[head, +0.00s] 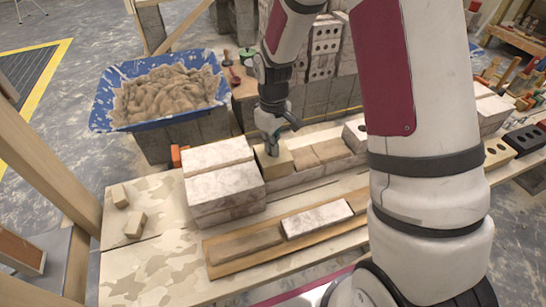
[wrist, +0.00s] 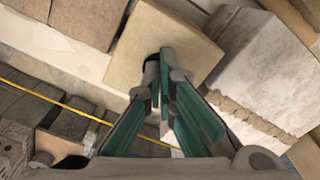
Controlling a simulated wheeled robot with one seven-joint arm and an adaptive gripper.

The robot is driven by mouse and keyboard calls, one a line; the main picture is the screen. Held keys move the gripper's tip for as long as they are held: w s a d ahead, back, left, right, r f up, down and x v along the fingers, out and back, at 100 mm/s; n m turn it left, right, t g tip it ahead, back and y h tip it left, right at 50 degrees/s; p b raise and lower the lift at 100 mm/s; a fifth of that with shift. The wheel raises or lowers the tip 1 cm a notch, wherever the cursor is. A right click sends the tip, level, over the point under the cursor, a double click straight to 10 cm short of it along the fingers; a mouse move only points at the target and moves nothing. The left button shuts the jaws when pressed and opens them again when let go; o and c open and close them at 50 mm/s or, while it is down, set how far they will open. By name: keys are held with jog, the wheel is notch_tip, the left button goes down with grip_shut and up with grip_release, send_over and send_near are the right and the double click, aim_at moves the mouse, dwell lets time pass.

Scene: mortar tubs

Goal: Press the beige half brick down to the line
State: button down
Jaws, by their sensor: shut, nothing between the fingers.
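The beige half brick (head: 274,164) sits at the left end of the brick course, beside the stacked pale blocks. In the wrist view its square top face (wrist: 190,38) fills the upper middle. My gripper (head: 271,150) is shut and empty, pointing down over the half brick. In the wrist view its closed fingertips (wrist: 164,58) overlap the near part of the top face; I cannot tell for certain whether they touch it. A thin yellow line (wrist: 70,107) runs slantwise past the brick's near side in the wrist view. The brick's height against it is not clear.
The stacked pale blocks (head: 222,182) stand close on the left of the half brick. Further bricks (head: 333,150) continue the course to the right. A blue mortar tub (head: 100,112) is behind left.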

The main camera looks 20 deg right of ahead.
jog(key=shift+r+p, duration=1.6)
jog(key=shift+r, duration=0.9)
jog(key=s+r+m+t+p, duration=0.1)
jog(key=s+r+p, duration=0.1)
jog(key=s+r, duration=0.6)
jog(key=s+r+m+t+p, duration=0.1)
jog(key=s+r+m, duration=0.15)
jog(key=r, duration=0.95)
jog(key=s+r+m+t+p, duration=0.1)
jog(key=s+r, duration=0.4)
jog(key=s, duration=0.5)
jog(key=s+r+m+t+p, duration=0.1)
jog(key=s+r, duration=0.4)
jog(key=s, duration=0.5)
jog(key=shift+s+d+p, duration=0.15)
jog(key=shift+s+p, duration=0.05)
jog(key=shift+p, duration=0.45)
jog(key=shift+m, duration=0.25)
